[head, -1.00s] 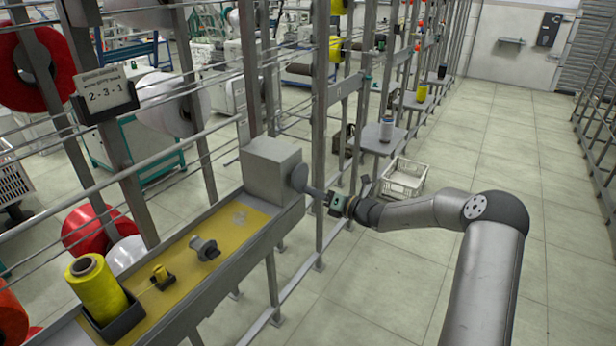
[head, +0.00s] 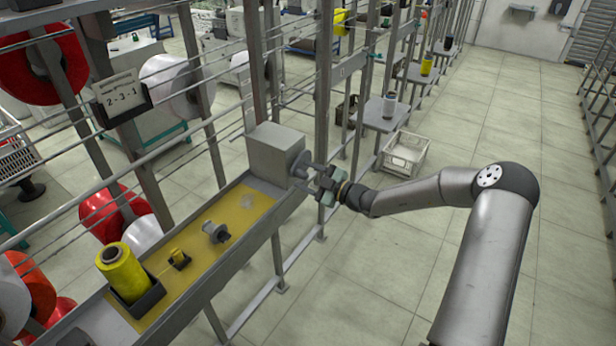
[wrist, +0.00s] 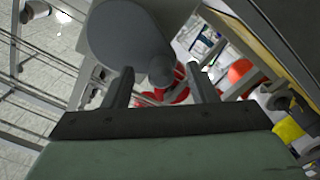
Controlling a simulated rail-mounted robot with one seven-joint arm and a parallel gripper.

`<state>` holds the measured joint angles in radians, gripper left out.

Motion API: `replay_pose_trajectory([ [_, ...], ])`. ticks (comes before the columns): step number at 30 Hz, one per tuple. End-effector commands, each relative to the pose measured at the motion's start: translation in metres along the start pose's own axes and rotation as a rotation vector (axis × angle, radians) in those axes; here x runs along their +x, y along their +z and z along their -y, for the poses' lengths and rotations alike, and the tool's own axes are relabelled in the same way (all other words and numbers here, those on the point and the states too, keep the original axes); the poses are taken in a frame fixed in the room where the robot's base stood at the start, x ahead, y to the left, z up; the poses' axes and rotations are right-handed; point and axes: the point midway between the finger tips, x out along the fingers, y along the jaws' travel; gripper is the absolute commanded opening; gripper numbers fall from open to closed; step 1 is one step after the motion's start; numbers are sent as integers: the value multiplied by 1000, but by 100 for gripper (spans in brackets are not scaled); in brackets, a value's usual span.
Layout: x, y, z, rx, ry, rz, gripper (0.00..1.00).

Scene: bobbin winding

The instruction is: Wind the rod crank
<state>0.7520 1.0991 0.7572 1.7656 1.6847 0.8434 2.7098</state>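The grey winding box (head: 275,155) sits at the far end of the yellow-lined trough, with the round grey crank disc (head: 299,162) on its right side. In the wrist view the disc (wrist: 125,35) fills the upper middle, and the short crank rod (wrist: 161,70) sticks out from it toward me. My gripper (head: 313,174) is right beside the disc. In the wrist view my gripper's (wrist: 162,88) two dark fingers stand apart, one on each side of the rod, with gaps showing. The rod is not gripped.
Metal rack posts (head: 323,110) stand behind. A white crate (head: 404,155) is on the floor beyond. The floor at right is clear.

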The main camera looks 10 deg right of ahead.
Motion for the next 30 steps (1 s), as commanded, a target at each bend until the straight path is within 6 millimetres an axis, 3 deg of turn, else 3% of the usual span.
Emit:
replay_pose_trajectory([
  [11, -6, 1, 0, -3, 0, 2, 55],
  [30, -69, 1, 0, -4, 0, 2, 55],
])
